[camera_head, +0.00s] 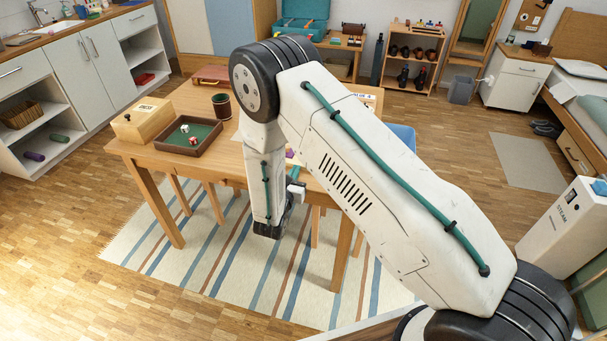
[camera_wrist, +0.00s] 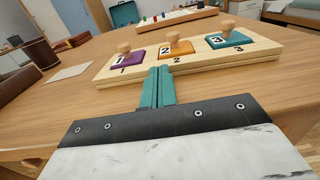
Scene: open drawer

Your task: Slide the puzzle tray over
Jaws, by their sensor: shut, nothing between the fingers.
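The puzzle tray (camera_wrist: 232,58) is a pale wooden board on the table in the wrist view. It holds three knobbed pieces: a purple piece 1 (camera_wrist: 120,60), an orange piece 2 (camera_wrist: 173,50) and a teal piece 3 (camera_wrist: 226,41). My gripper (camera_wrist: 160,72) has its teal fingers shut and empty. The fingertips are at the tray's near long edge, below piece 2; I cannot tell whether they touch it. In the head view my arm hides most of the tray.
The wooden table (camera_head: 178,165) carries a dice tray (camera_head: 189,151) with dice, a wooden box (camera_head: 146,119) and a dark cup (camera_head: 221,106). A board with coloured pegs (camera_wrist: 170,20) lies beyond the puzzle tray. A pale card (camera_wrist: 70,72) lies left of it, with bare tabletop around.

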